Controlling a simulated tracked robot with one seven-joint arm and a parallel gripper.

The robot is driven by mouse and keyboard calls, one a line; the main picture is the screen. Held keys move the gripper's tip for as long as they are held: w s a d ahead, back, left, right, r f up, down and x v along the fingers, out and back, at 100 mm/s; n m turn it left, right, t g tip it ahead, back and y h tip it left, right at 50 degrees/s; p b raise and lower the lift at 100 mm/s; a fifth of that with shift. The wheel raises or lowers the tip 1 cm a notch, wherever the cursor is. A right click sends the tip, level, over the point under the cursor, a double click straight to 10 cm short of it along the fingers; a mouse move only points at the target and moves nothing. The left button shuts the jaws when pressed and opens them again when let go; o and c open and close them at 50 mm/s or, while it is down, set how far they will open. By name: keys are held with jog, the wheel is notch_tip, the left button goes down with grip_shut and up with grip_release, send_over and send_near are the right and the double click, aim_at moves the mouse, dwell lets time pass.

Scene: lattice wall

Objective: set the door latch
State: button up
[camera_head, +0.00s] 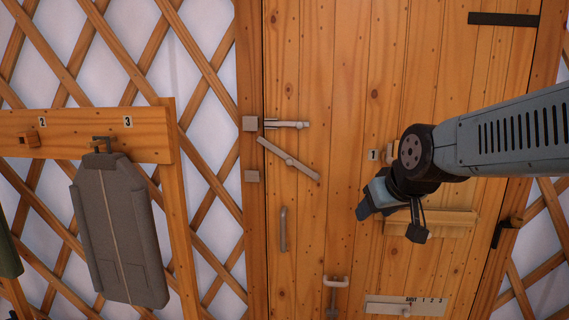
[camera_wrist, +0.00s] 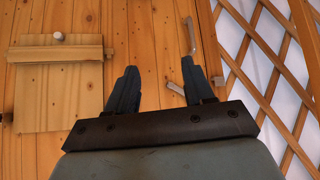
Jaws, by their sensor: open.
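On the wooden door (camera_head: 335,60), a grey latch bar (camera_head: 288,158) sits tilted, its left end higher than its right, with a round pivot near its middle. Two grey blocks, an upper one (camera_head: 250,123) and a lower one (camera_head: 252,176), sit on the door post to its left. A short horizontal bolt (camera_head: 287,124) lies above the bar. My gripper (camera_head: 391,222) is open and empty, right of and below the bar, apart from it. In the wrist view my open fingers (camera_wrist: 157,76) point at the door; a grey piece (camera_wrist: 175,88), seemingly the bar's end, shows beside one finger.
A vertical handle (camera_head: 283,229) is below the bar. A wooden ledge (camera_head: 430,222) stands out behind my gripper. A small bolt (camera_head: 335,295) and a numbered slider plate (camera_head: 406,305) are low on the door. A grey garment (camera_head: 120,230) hangs from the left rail. The door between bar and gripper looks clear.

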jog(key=w+a+f+n+t+y, duration=0.1)
jog(key=w+a+n+t, duration=0.35)
jog(key=w, duration=1.35)
jog(key=n+t, duration=0.3)
jog(key=t, duration=0.5)
send_near(290, 164)
jog(key=shift+h, duration=0.3)
jog(key=x, duration=1.1)
jog(key=shift+w+a+r, duration=0.15)
jog(key=shift+w+a, duration=0.05)
grip_shut()
